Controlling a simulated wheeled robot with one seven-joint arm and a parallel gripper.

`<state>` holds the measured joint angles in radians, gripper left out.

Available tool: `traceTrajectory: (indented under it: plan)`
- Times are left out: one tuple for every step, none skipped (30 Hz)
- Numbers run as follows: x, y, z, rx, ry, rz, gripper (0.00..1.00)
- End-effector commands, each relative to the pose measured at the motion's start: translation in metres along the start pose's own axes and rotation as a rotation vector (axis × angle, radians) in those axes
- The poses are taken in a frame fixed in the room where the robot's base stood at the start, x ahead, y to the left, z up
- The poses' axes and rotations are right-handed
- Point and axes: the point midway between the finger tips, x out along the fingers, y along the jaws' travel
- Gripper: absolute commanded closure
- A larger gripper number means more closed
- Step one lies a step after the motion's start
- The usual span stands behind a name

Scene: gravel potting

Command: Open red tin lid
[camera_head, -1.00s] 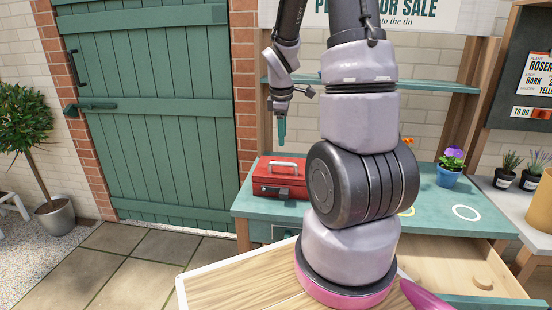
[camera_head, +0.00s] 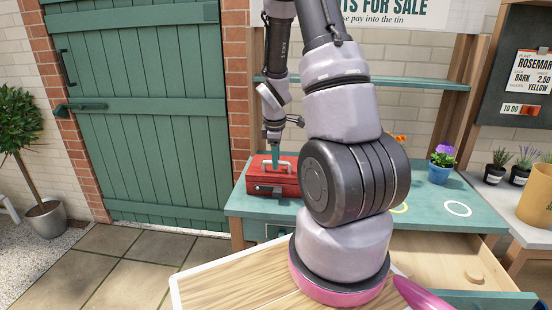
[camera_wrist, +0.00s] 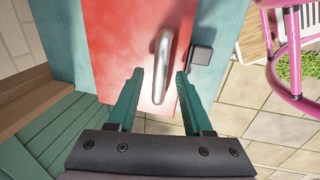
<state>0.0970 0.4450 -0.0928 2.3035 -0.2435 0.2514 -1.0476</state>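The red tin (camera_head: 262,177) stands shut on the left end of the green bench. Its red lid (camera_wrist: 120,50) fills the upper middle of the wrist view. A silver handle (camera_wrist: 161,66) lies along the lid, and a grey latch (camera_wrist: 200,54) sits at the tin's front edge. My gripper (camera_wrist: 153,82) has its green fingers apart, with the handle's near end showing between and just beyond the tips. In the head view my gripper (camera_head: 275,158) points down at the lid by the handle. Contact with the handle cannot be told.
The green bench top (camera_head: 240,203) is clear around the tin's front. A blue pot with a purple flower (camera_head: 440,169) stands at the right. An open wooden drawer (camera_head: 440,262) juts out below. A green shelf (camera_head: 400,84) runs above the bench.

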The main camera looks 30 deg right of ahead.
Motion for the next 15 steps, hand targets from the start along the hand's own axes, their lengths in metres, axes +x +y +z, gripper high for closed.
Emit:
traceTrajectory:
  plan:
    - [-0.0001, 0.0000, 0.0000, 0.000, 0.000, 0.000, 0.71]
    - [-0.0001, 0.0000, 0.0000, 0.000, 0.000, 0.000, 0.82]
    - [-0.0001, 0.0000, 0.0000, 0.000, 0.000, 0.000, 0.98]
    - [-0.0002, 0.0000, 0.0000, 0.000, 0.000, 0.000, 1.00]
    - [-0.0002, 0.0000, 0.0000, 0.000, 0.000, 0.000, 1.00]
    - [-0.0002, 0.0000, 0.0000, 0.000, 0.000, 0.000, 1.00]
    - [-0.0002, 0.0000, 0.0000, 0.000, 0.000, 0.000, 1.00]
    - [-0.0002, 0.0000, 0.0001, 0.000, 0.000, 0.000, 1.00]
    - [-0.0002, 0.0000, 0.0001, 0.000, 0.000, 0.000, 1.00]
    - [-0.0003, 0.0000, 0.0000, 0.000, 0.000, 0.000, 1.00]
    - [-0.0003, 0.0000, 0.0000, 0.000, 0.000, 0.000, 1.00]
    - [-0.0003, 0.0000, 0.0001, 0.000, 0.000, 0.000, 1.00]
    - [-0.0003, 0.0000, 0.0001, 0.000, 0.000, 0.000, 1.00]
    - [-0.0003, 0.0000, 0.0001, 0.000, 0.000, 0.000, 1.00]
    - [-0.0003, 0.0000, 0.0001, 0.000, 0.000, 0.000, 1.00]
